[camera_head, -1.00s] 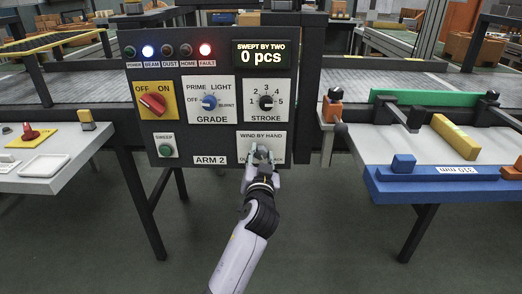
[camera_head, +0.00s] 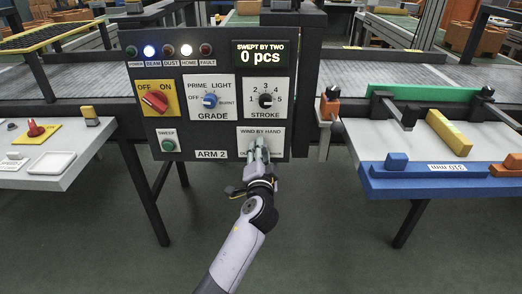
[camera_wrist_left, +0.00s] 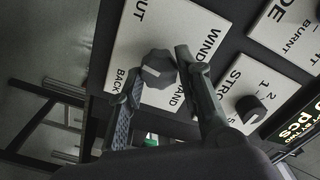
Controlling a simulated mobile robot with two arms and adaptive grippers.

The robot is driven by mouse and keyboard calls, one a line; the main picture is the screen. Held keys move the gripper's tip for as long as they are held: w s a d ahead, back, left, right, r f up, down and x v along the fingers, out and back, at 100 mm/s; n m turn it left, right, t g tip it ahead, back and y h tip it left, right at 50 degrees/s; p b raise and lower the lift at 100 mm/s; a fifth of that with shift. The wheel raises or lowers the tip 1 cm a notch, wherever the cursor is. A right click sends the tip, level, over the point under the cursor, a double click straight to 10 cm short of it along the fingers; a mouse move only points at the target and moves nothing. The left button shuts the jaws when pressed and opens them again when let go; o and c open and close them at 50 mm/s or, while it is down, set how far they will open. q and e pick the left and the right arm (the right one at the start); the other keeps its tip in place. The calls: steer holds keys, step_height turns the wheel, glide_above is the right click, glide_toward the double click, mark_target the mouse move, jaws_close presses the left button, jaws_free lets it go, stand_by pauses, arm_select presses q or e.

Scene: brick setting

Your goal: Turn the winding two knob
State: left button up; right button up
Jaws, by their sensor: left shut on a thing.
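The winding knob is the dark knob (camera_wrist_left: 157,66) on the white WIND BY HAND plate (camera_head: 271,135), at the lower right of the ARM 2 panel. In the head view my gripper covers most of it. My left gripper (camera_head: 259,148) reaches up to it from below. In the left wrist view its fingers lie on either side of the knob, shut on it. A pale mark shows on the knob's face. The plate carries the words OUT and BACK. My right gripper is not in view.
The dark panel (camera_head: 223,152) also holds a STROKE knob (camera_head: 265,100), a blue GRADE knob (camera_head: 210,100), a red switch (camera_head: 155,101) and a green SWEEP button (camera_head: 168,145). BEAM and HOME lamps are lit; the display reads 0 pcs. Tables stand at both sides.

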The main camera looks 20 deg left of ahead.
arm_select(q)
steer(key=shift+r, duration=0.1)
stand_by(0.3)
steer(key=o, duration=1.1)
steer(key=shift+o, duration=0.2)
steer(key=v, duration=1.2)
